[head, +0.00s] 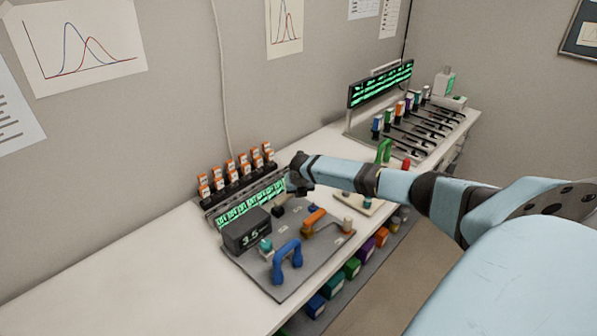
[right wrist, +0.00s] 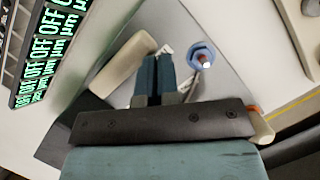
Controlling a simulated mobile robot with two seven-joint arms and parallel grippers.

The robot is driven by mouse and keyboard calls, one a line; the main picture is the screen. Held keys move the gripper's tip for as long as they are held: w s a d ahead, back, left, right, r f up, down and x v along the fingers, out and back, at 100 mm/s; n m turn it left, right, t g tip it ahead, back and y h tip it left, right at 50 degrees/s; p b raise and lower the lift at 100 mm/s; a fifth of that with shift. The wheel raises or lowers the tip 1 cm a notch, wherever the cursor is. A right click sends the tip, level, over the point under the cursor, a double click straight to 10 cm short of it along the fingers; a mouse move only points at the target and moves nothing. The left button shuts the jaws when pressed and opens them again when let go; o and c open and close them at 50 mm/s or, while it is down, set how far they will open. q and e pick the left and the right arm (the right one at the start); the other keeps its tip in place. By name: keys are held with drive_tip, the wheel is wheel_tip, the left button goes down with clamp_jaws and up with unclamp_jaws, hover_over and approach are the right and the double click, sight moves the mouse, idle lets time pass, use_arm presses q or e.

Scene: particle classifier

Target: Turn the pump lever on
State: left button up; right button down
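A grey panel board (head: 300,262) on the bench carries a blue arched handle (head: 287,258), an orange lever (head: 314,217), a teal knob (head: 265,245) and a small dark lever (head: 279,210). No label readable here tells which one is the pump lever. My right gripper (head: 298,188) hangs over the back right of this board, by the green display. In the right wrist view its two dark blue fingers (right wrist: 154,82) lie side by side, shut, with nothing seen between them. A cream handle-like piece (right wrist: 126,66) is just left of them; contact is unclear. My left gripper is not in view.
A green display (head: 252,201) reading OFF stands along the board's back, with orange-topped vials (head: 230,167) behind. A dark box (head: 246,231) reads about 3.5. A blue ring (right wrist: 203,54) is right of the fingers. The bench's left part (head: 110,285) is clear.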

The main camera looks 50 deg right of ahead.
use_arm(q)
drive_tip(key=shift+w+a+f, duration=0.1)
use_arm(e)
drive_tip(key=shift+w+d, duration=0.15)
drive_tip(key=shift+w, duration=0.05)
idle(0.4)
drive_tip(key=shift+s, duration=0.1)
